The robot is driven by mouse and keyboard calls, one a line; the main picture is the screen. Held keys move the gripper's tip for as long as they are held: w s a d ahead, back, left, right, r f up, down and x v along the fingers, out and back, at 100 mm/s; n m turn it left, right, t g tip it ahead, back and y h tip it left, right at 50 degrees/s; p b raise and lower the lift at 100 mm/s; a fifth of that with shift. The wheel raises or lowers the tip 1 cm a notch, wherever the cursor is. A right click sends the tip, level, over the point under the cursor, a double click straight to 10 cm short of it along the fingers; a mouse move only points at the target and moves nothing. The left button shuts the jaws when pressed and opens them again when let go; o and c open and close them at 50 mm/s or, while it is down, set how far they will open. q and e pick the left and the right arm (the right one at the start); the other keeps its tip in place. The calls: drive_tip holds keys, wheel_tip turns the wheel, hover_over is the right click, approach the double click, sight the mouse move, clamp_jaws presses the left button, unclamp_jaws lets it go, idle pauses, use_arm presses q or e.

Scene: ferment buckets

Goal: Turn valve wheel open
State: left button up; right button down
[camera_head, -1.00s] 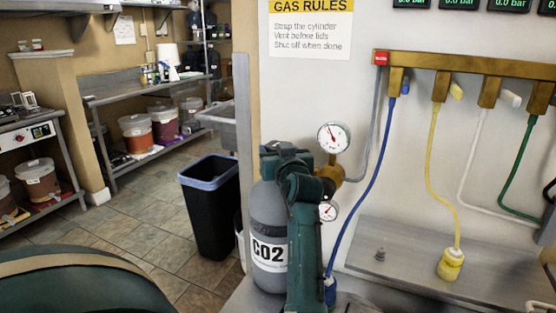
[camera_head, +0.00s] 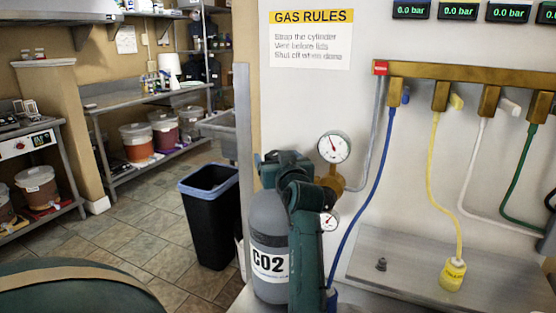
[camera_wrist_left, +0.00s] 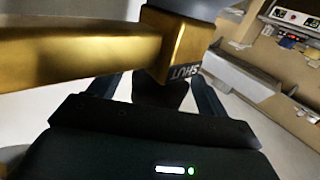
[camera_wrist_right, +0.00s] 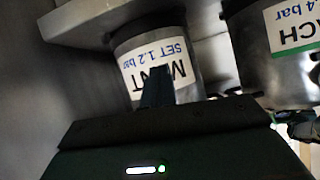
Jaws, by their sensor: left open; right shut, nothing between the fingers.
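The grey CO2 cylinder (camera_head: 268,225) stands upright left of the wall panel. My left arm crosses in front of it. My left gripper (camera_head: 280,158) is at the cylinder's top, where it hides the valve wheel in the head view. In the left wrist view, a brass valve body (camera_wrist_left: 170,45) bears an upside-down SHUT label. A dark part (camera_wrist_left: 160,92), seemingly the valve wheel, lies between the open fingers of my left gripper (camera_wrist_left: 158,88); I cannot tell whether they touch it. My right gripper (camera_wrist_right: 158,85) is shut and empty in the right wrist view.
Pressure gauges (camera_head: 334,147) sit right of the valve. A blue hose (camera_head: 375,190) runs up to the brass manifold (camera_head: 460,75). A black bin (camera_head: 210,220) stands left of the cylinder. A labelled metal vessel (camera_wrist_right: 160,65) is close to my right gripper.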

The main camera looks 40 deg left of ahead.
use_arm(q)
wheel_tip(320, 180, up, 10)
idle(0.4)
